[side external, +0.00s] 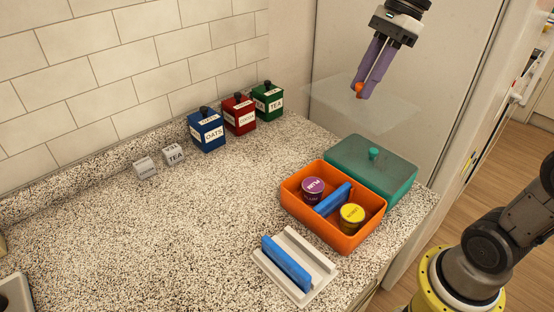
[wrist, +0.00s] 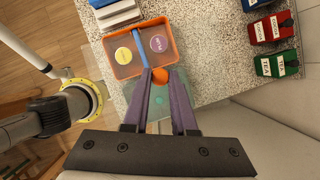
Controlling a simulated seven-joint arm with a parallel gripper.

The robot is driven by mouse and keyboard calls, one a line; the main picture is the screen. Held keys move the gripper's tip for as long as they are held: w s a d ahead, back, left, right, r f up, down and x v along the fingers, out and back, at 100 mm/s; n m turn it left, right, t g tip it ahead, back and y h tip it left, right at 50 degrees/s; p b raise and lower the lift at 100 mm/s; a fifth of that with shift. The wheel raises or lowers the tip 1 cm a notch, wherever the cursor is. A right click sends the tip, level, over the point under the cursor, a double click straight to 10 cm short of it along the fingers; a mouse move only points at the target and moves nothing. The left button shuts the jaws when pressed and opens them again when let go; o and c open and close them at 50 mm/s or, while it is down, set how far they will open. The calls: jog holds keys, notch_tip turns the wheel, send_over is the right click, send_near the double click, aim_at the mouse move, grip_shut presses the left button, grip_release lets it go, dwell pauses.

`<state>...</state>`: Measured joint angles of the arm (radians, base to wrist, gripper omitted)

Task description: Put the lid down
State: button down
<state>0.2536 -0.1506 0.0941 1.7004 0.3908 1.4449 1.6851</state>
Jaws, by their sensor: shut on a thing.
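My gripper (side external: 361,92) is raised above the back right of the counter, with its purple fingers shut on the orange knob (side external: 359,89) of a clear lid (side external: 335,108). The lid hangs in the air, apart from the boxes below. In the wrist view, the orange knob (wrist: 160,75) sits between the fingertips; the clear sheet is hard to make out there. The orange box (side external: 322,232) is uncovered. It holds a purple-topped tin (side external: 313,187), a yellow-topped tin (side external: 351,215) and a blue divider (side external: 332,199) between them.
A teal box with a teal lid (side external: 350,158) stands right behind the orange box. A white rack (side external: 307,253) with a blue panel (side external: 286,264) is in front. Blue, red and green canisters (side external: 238,116) line the wall by two small label blocks (side external: 174,155). The left counter is mostly clear.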

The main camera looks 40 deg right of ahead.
jog(key=w, duration=0.3)
jog(key=w+f, duration=0.1)
jog(key=w, duration=0.2)
jog(key=w+f, duration=0.1)
jog(key=w, duration=0.2)
jog(key=shift+w+f, duration=0.2)
jog(key=shift+w, duration=0.1)
jog(key=w+a+f, duration=0.2)
jog(key=w+f, duration=0.6)
jog(key=shift+n, duration=0.5)
jog(key=shift+w+a+f, duration=0.15)
jog(key=shift+a+f, duration=0.1)
jog(key=shift+f, duration=1.95)
jog(key=shift+w+a+f, duration=0.2)
jog(key=shift+a+f, duration=0.1)
jog(key=shift+f, duration=1.85)
jog(key=shift+w+a+f, duration=0.15)
jog(key=shift+a+f, duration=0.1)
jog(key=shift+f, duration=1.95)
jog(key=shift+f, duration=0.15)
jog(key=c, duration=0.7)
grip_release()
